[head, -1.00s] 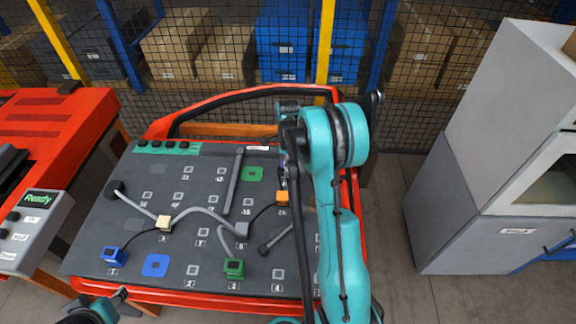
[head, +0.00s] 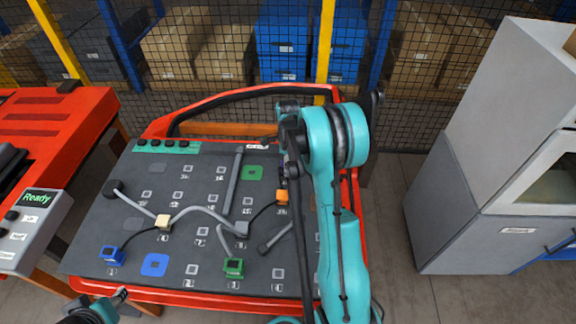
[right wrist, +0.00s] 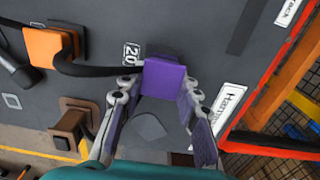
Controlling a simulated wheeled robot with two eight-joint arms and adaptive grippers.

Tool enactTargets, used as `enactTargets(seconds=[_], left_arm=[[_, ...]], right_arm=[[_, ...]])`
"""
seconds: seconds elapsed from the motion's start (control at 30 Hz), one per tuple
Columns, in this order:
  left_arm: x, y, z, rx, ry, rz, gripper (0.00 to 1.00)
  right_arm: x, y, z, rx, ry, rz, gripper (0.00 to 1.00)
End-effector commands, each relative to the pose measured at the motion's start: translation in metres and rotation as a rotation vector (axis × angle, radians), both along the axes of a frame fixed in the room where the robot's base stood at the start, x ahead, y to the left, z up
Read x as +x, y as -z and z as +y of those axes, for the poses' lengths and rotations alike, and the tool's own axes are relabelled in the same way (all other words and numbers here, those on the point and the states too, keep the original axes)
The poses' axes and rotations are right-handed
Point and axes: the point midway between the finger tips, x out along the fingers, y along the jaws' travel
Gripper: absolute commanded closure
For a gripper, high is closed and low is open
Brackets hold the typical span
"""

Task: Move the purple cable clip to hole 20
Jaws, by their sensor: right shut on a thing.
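The purple cable clip (right wrist: 163,80) is between the two fingers of my right gripper (right wrist: 158,96), which is shut on it. In the right wrist view, the clip is close to the dark door panel, beside the label 20 (right wrist: 130,53). Whether it is seated in a hole is hidden by the clip and fingers. A black cable (right wrist: 95,70) runs from the orange clip (right wrist: 50,48) towards the purple clip. In the head view, my right arm largely hides the clip. My left gripper (head: 121,295) is at the panel's lower left, too small to read.
The panel (head: 130,235) carries a white clip (head: 163,221), a grey clip (head: 241,228), a blue clip (head: 111,255) and a green clip (head: 233,266). A brown clip (right wrist: 70,128) shows near my right gripper. The red door frame (right wrist: 285,85) is to the right.

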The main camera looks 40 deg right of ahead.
Motion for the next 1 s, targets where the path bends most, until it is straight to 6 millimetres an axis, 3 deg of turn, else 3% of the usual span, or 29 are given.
enactTargets(seconds=[0.33, 1.0], left_arm=[[0.0000, 0.0096, 0.0000, 0.000, 0.000, 0.000, 0.60], [0.0000, 0.0113, 0.0000, 0.000, 0.000, 0.000, 0.60]], right_arm=[[-0.0001, 0.0120, 0.0000, 0.000, 0.000, 0.000, 1.00], [0.0002, 0.0122, -0.0001, 0.000, 0.000, 0.000, 1.00]])
